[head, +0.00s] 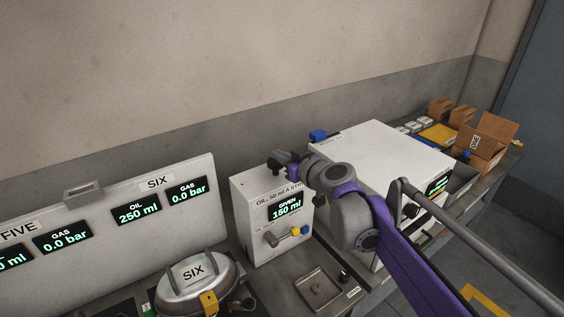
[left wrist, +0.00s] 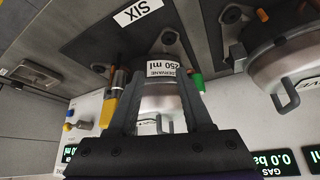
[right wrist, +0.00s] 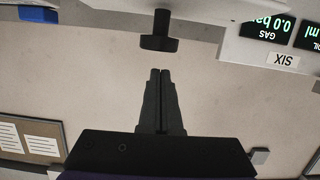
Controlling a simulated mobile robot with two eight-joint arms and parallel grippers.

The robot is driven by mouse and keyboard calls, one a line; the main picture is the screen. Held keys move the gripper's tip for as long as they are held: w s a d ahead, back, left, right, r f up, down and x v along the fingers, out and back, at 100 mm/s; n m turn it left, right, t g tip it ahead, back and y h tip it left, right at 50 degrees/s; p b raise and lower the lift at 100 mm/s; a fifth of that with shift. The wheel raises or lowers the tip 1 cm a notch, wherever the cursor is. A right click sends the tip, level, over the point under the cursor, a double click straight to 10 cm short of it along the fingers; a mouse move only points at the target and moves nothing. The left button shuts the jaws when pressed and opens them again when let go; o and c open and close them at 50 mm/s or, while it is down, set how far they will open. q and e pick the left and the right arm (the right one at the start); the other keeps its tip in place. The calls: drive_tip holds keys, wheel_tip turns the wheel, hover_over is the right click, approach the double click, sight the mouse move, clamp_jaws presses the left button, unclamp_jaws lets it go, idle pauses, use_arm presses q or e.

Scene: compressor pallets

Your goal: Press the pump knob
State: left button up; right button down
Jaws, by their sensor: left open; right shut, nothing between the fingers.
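The pump is a white box (head: 250,222) marked "OIL, 50 ml A STROKE", and its display (head: 285,208) reads "GIVEN 150 ml". Its black T-shaped knob (right wrist: 158,42) stands up from the top of the box; the right wrist view shows it upside down. My right gripper (right wrist: 160,72) is shut and empty, with its fingertips a short gap from the knob's bar. In the head view my right gripper (head: 288,158) is at the knob and partly overlaps it. My left gripper (left wrist: 157,76) is open in front of a silver compressor labelled "250 ml" (left wrist: 165,100); I cannot tell whether it touches.
The pump front has a grey spout and yellow-tipped lever (head: 296,231). Station SIX's panel (head: 120,243) reads oil 250 ml, gas 0.0 bar. A silver compressor marked SIX (head: 190,285) stands in front. A large white machine (head: 375,145) and an open carton (head: 484,145) are right.

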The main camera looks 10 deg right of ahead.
use_arm(q)
drive_tip(key=shift+w+r, duration=0.45)
use_arm(e)
drive_tip(key=v, duration=0.9)
drive_tip(key=shift+s+d, duration=0.2)
use_arm(q)
drive_tip(key=shift+s, duration=0.1)
use_arm(e)
drive_tip(key=shift+s+f, duration=0.1)
drive_tip(key=s+a+f+m+g, duration=0.1)
drive_tip(key=s+a+f+g, duration=0.3)
drive_tip(key=s+f, duration=0.75)
drive_tip(key=s+d+f+m+g+h, duration=0.2)
drive_tip(key=s+f, duration=0.3)
drive_tip(key=f, duration=0.1)
drive_tip(key=s+d+f+m+g+h, duration=0.1)
drive_tip(key=s+d+f+h, duration=0.2)
drive_tip(key=s+f, duration=0.3)
drive_tip(key=shift+d+f+m+g+h, duration=0.3)
drive_tip(key=shift+d+f+m+g, duration=0.05)
drive_tip(key=shift+f+m+g, duration=0.05)
